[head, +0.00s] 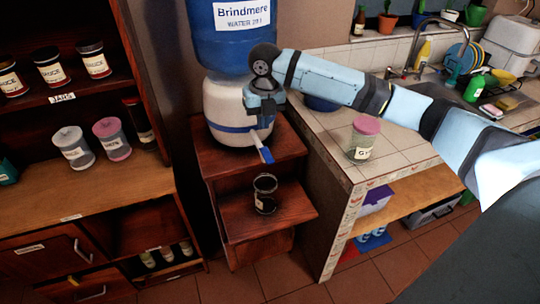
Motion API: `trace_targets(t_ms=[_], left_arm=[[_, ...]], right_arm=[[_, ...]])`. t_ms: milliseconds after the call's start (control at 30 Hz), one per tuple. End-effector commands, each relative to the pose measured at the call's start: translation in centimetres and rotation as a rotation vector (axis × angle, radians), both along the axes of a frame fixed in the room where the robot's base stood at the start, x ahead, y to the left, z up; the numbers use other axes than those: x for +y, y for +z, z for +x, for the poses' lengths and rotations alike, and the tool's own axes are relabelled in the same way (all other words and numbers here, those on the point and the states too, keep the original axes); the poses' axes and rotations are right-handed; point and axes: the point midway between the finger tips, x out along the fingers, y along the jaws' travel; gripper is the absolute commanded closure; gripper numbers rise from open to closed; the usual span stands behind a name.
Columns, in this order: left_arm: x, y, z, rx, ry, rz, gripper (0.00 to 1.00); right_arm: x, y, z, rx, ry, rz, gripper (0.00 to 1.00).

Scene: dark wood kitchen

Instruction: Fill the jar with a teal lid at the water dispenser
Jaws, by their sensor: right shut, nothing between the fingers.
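The water dispenser has a blue bottle (232,45) on a white base (222,108) with a blue band. It stands on a dark wooden stepped stand. An open glass jar (265,193) with a dark rim and a small label stands upright on the lower step, below the dispenser's front. I see no lid on it, and cannot tell whether it holds water. My right gripper (264,124) is shut and empty at the dispenser's front, above the jar. No teal-lidded jar is clearly visible. My left gripper is out of view.
A pink-lidded jar (362,138) stands on the tiled counter (325,122) at right. The left shelf (95,192) holds several labelled jars, including one with a pale lid (68,138). A teal object (7,173) shows at the left edge. The lower step (235,215) has room around the jar.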

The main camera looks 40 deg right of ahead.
Motion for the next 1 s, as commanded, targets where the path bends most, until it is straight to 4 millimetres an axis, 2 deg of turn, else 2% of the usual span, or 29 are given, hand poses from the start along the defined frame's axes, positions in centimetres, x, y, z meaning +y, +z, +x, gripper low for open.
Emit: trace_targets(t_ms=[100, 200, 567, 767, 1000], left_arm=[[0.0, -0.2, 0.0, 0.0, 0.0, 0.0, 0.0], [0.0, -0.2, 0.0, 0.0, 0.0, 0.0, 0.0], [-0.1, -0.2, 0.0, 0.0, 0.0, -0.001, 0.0], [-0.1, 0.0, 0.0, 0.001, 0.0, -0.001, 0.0], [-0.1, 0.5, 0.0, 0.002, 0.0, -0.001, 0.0]], right_arm=[[-1.3, 1.5, 0.0, 0.022, 0.05, -0.025, 1.0], [-1.7, 2.0, -0.1, 0.032, 0.07, -0.031, 1.0], [-1.7, 2.0, -0.1, 0.034, 0.073, -0.032, 1.0], [-1.7, -0.1, -0.2, 0.037, 0.071, -0.032, 1.0], [-1.7, -5.1, -0.2, 0.038, 0.071, -0.032, 1.0]])
